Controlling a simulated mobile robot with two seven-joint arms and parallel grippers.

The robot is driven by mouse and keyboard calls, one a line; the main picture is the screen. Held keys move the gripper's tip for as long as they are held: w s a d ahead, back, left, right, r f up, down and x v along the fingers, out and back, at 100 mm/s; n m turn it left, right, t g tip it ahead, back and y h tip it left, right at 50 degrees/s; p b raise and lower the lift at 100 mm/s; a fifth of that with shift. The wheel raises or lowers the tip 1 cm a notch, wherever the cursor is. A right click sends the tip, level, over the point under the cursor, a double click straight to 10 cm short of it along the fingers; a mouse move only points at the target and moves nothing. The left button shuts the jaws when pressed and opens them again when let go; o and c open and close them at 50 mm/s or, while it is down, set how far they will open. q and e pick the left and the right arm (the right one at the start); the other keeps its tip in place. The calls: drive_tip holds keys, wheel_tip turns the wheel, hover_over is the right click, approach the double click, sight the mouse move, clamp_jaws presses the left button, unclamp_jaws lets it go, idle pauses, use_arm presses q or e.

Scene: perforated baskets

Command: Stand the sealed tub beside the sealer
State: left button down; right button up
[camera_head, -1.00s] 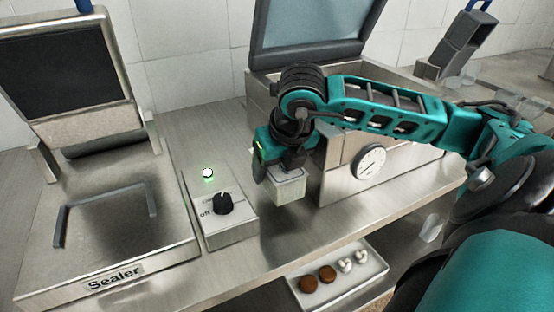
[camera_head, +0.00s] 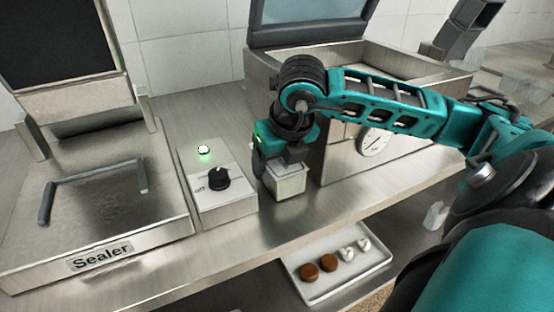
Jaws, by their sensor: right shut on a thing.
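The sealed tub (camera_head: 288,182) is a small whitish box. It is upright, just right of the control box, at or very near the counter top; I cannot tell if it touches. My right gripper (camera_head: 284,164) is shut on it from above and hides part of its top. The sealer (camera_head: 100,220) stands at the left with its dark lid raised and a U-shaped frame on its bed. Its control box (camera_head: 222,205) has a black knob and a lit green light. My left gripper is not in view.
A metal machine with a dial gauge (camera_head: 373,142) and a raised lid stands close behind and right of the tub. A white tray (camera_head: 350,279) with brown and white pieces lies below the counter's front edge. The counter (camera_head: 330,205) is bare in front of the machine.

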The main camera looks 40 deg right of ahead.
drive_tip(key=o, duration=1.3)
drive_tip(key=shift+o, duration=0.4)
